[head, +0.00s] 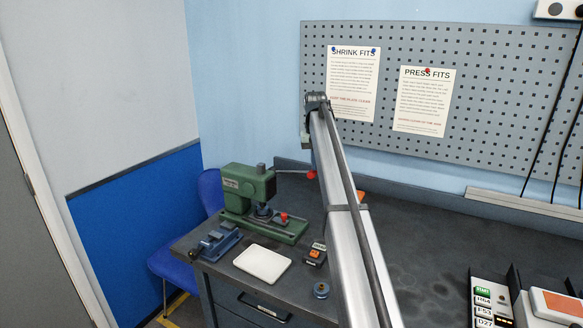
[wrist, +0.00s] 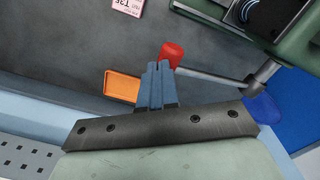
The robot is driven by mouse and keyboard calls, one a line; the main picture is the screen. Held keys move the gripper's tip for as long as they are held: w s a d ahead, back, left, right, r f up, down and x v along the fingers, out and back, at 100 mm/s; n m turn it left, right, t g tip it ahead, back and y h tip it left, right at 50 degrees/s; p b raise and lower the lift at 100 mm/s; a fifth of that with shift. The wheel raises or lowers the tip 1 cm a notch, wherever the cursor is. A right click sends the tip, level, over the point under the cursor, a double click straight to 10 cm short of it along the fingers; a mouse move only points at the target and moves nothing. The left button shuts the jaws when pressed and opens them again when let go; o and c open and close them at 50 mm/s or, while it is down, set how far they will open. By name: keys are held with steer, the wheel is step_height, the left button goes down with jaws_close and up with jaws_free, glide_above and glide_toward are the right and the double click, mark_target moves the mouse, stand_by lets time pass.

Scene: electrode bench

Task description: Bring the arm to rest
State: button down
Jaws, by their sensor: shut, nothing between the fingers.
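My gripper (wrist: 157,66) shows in the wrist view as two blue-grey fingers pressed together, with nothing between them. The fingers lie in front of the bench top, close in the picture to the red knob (wrist: 172,53) of a press lever; I cannot tell the gap in depth. In the head view my arm rises from the lower middle and reaches up in front of the pegboard (head: 480,100). The fingers cannot be made out there.
A green press (head: 245,190) stands on the bench's left, its lever knob (head: 311,174) pointing right. A blue fixture (head: 216,240), a white plate (head: 262,264) and a small round part (head: 321,290) lie nearby. An orange tray (wrist: 122,85) is left of the fingers. Labelled holders (head: 483,300) stand front right.

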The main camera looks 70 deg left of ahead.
steer(key=shift+r, duration=2.1)
steer(key=shift+d, duration=0.1)
